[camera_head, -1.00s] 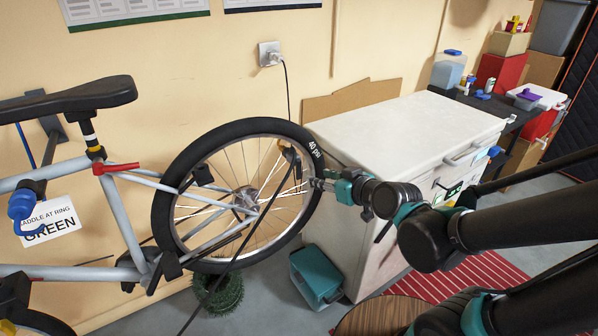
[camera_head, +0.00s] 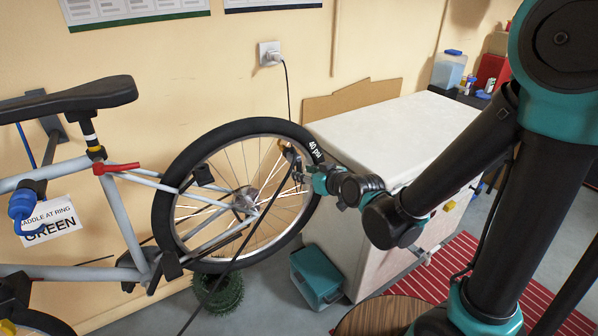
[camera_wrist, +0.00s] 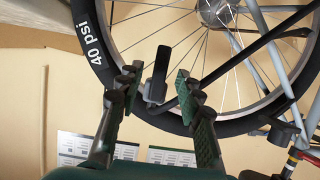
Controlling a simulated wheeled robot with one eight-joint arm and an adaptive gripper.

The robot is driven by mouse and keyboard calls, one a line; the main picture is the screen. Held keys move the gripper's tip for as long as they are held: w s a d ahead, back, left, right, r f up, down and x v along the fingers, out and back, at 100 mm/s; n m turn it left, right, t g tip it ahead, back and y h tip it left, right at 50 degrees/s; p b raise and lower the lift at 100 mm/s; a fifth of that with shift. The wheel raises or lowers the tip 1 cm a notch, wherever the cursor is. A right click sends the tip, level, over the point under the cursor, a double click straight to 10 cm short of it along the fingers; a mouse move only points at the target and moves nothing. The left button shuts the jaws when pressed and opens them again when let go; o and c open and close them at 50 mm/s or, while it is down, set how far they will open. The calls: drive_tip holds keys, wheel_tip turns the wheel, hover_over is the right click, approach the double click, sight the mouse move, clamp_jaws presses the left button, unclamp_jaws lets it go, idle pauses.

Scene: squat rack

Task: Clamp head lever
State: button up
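A dark lever (camera_wrist: 160,70) on a small dark pump head (camera_wrist: 152,99) stands at the wheel rim, near the "40 psi" print, in the wrist view. A black hose runs from beside it toward the hub. In the head view the pump head (camera_head: 290,155) is small, with a yellowish part, at the tyre's right inner edge. My gripper (camera_wrist: 158,80) is open, one finger on each side of the lever, with gaps visible. In the head view my gripper (camera_head: 302,173) reaches the wheel from the right. Contact cannot be told.
The bicycle wheel (camera_head: 163,205) stands before the wall. A white cabinet (camera_head: 395,130) is right of it, close to my arm. A teal bin (camera_head: 317,278) and a wooden round top (camera_head: 375,318) are below. A red lever (camera_head: 118,168) sits under the saddle (camera_head: 75,98).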

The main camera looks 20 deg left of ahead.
sight(300, 171)
drive_tip(key=shift+x, duration=1.7)
drive_tip(key=shift+c, duration=0.5)
clamp_jaws()
